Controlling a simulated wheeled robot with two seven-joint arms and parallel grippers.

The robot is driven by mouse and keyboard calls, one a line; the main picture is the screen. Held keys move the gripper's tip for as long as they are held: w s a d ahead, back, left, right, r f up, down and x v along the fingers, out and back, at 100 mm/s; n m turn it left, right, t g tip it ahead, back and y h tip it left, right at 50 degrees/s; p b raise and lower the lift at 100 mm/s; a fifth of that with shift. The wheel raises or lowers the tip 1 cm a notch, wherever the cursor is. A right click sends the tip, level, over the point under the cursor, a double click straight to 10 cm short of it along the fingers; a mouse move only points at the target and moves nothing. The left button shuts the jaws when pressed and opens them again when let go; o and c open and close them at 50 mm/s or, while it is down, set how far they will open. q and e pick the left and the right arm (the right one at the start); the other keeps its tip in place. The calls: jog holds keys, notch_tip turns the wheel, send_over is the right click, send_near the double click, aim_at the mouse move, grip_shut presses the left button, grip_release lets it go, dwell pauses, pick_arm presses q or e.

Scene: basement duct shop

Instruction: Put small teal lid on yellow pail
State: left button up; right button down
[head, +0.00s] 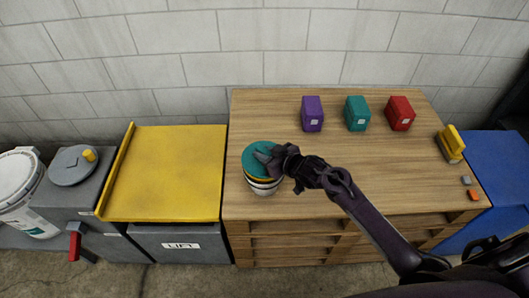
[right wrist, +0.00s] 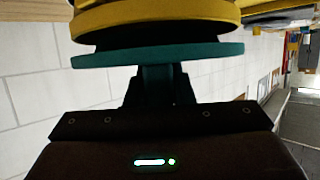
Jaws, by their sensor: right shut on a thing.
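The small teal lid (head: 257,157) is a flat round disc with a teal knob (right wrist: 158,78) in the right wrist view. My right gripper (head: 271,157) is shut on that knob. The lid is over a rounded stack at the wooden bench's left front, with yellow bands (head: 262,179) and a pale lower part (head: 265,189). In the right wrist view a yellow rim (right wrist: 165,20) lies close beyond the lid, with a dark band between them. I cannot tell whether lid and yellow rim touch. My left gripper is out of view.
On the wooden bench (head: 380,165) stand a purple block (head: 312,113), a teal block (head: 357,113) and a red block (head: 400,113). A yellow object (head: 451,144) sits at the right edge. A yellow tray-like top (head: 172,170) stands left. The bench middle is clear.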

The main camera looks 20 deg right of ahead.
jog(key=shift+f+b, duration=0.45)
jog(key=shift+f, duration=0.2)
jog(key=c, duration=1.5)
grip_release()
jog(key=shift+p+v, duration=0.85)
jog(key=shift+p, duration=0.15)
jog(key=p+v, duration=0.3)
jog(key=shift+r, duration=0.3)
jog(key=p+v, duration=0.5)
jog(key=v, duration=0.1)
jog(key=shift+s+d, duration=0.1)
jog(key=shift+f, duration=0.1)
